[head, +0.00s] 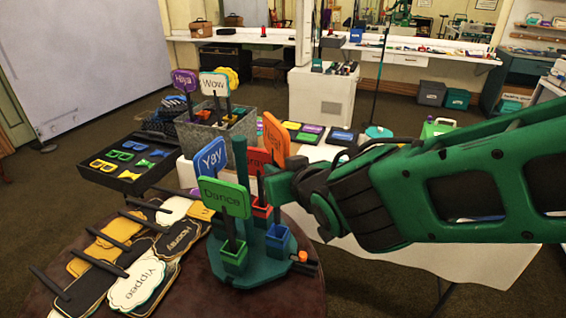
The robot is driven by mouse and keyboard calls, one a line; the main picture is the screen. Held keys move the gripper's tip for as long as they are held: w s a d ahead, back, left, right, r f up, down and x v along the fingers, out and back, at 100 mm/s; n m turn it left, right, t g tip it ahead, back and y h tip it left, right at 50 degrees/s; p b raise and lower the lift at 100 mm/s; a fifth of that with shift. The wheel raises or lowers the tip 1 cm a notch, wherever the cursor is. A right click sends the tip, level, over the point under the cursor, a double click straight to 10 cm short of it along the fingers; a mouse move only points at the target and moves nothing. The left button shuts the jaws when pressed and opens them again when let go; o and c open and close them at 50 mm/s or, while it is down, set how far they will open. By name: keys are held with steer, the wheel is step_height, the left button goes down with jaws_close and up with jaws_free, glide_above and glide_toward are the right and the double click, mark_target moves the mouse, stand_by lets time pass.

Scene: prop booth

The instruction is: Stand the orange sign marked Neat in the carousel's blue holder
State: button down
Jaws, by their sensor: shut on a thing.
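The orange sign (275,138) is upright and slightly tilted, its face turned mostly edge-on; its lettering is hard to read. My gripper (277,186) is shut on its lower part, which the fingers hide. The sign is above the right side of the teal carousel (255,273). A blue holder (277,239) at the carousel's front right looks empty and lies below my gripper. The green Dance sign (224,196) stands in the green holder (234,260) in front. The blue Yay sign (210,156) and a red sign (254,160) stand behind; a red holder (262,213) shows.
Several signs, including Yippee (135,286), lie on the round brown table left of the carousel. A grey bin (205,140) holds the Wow sign (214,85) and others. A black tray (125,180) holds coloured glasses-like props. A white-covered table (440,258) lies under my arm.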

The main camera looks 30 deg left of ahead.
steer(key=shift+s+d+f, duration=0.1)
steer(key=shift+d+f, duration=0.05)
steer(key=shift+f, duration=4.45)
steer(key=shift+r, duration=0.1)
steer(key=c, duration=1.7)
jaws_free()
steer(key=v, duration=1)
steer(key=shift+d+r, duration=0.1)
steer(key=shift+d, duration=0.05)
